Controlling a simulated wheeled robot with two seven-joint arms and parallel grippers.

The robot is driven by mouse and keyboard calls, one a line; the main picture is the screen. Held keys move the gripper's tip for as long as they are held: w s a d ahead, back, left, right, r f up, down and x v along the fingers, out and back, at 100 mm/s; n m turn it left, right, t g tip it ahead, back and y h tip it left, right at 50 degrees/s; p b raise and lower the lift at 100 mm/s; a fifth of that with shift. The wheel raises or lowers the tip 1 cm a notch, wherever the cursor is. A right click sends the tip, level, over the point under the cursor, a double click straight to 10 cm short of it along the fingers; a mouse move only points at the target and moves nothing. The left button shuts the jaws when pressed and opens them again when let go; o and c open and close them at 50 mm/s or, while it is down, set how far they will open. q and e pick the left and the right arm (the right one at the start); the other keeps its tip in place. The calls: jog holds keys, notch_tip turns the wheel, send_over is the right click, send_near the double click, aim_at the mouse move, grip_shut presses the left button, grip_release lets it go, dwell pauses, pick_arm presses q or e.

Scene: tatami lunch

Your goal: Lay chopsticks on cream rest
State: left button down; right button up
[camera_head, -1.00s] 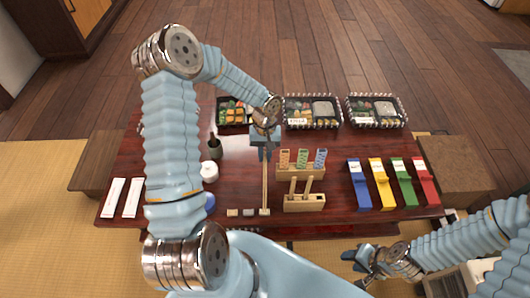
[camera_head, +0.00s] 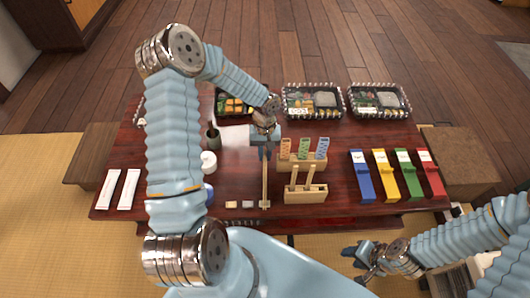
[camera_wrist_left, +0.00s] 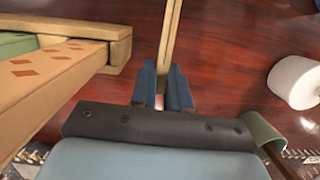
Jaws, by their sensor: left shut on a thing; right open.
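My left gripper (camera_head: 265,150) is shut on the pale wooden chopsticks (camera_head: 265,178) above the middle of the dark red table. They run from the jaws toward the near edge. In the left wrist view, the chopsticks (camera_wrist_left: 172,35) stick out from between the blue fingertips (camera_wrist_left: 163,88). Small rests stand in a row near the front edge: a left one (camera_head: 231,204), a middle one (camera_head: 247,204) and a right one (camera_head: 265,204). The chopsticks' near end overlaps the right rest; contact and which rest is cream I cannot tell. My right gripper (camera_head: 362,256) is open and empty off the front edge.
Wooden holders (camera_head: 306,194) stand right of the chopsticks, close to my left gripper. Blue (camera_head: 361,178), yellow, green and red items lie farther right. A white roll-like object (camera_head: 208,162) and a dark cup (camera_head: 213,138) stand left. Bento boxes (camera_head: 313,101) line the back.

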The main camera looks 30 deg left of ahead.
pick_arm(q)
jog(key=c, duration=0.6)
grip_release()
jog(key=shift+w+d, duration=0.1)
jog(key=shift+d, duration=0.1)
jog(key=shift+c, duration=0.6)
jog(key=shift+r, duration=0.1)
